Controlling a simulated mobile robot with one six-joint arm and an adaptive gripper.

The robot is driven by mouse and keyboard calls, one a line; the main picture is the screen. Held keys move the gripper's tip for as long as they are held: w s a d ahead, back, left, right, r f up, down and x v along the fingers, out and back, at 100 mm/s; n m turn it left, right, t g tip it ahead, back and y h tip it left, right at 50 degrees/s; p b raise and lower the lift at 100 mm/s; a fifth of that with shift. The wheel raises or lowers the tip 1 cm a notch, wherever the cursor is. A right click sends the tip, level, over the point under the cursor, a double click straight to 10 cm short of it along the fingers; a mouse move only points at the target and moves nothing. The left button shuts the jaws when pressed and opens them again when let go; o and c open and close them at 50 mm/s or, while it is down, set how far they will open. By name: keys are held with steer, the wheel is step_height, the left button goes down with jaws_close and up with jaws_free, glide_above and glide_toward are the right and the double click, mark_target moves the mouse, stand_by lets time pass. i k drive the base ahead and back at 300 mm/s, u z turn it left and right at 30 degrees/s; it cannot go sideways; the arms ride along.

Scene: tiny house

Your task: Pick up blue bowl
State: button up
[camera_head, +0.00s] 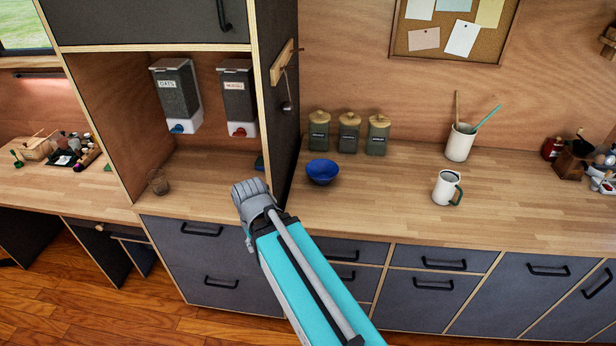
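The blue bowl (322,172) stands upright on the wooden counter, just right of the dark cabinet side panel and in front of the green canisters. It looks empty. My arm, with a teal link, reaches up from the bottom of the view, and its grey wrist (251,197) is left of the bowl, near the counter's front edge. The bowl and the wrist are apart. My gripper's fingers are hidden behind the wrist, so I cannot see whether they are open or shut.
Several things share the counter (385,212): three green canisters (348,133), a white mug (446,188) and a utensil holder (460,143). The cabinet side panel (279,100) stands between bowl and dispenser niche. A small glass (158,182) is in the niche. Counter between bowl and mug is clear.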

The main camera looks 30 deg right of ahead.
mark_target(321, 171)
steer(key=u, duration=0.25)
steer(key=k, duration=1)
steer(key=z, duration=0.9)
steer(key=i, duration=0.5)
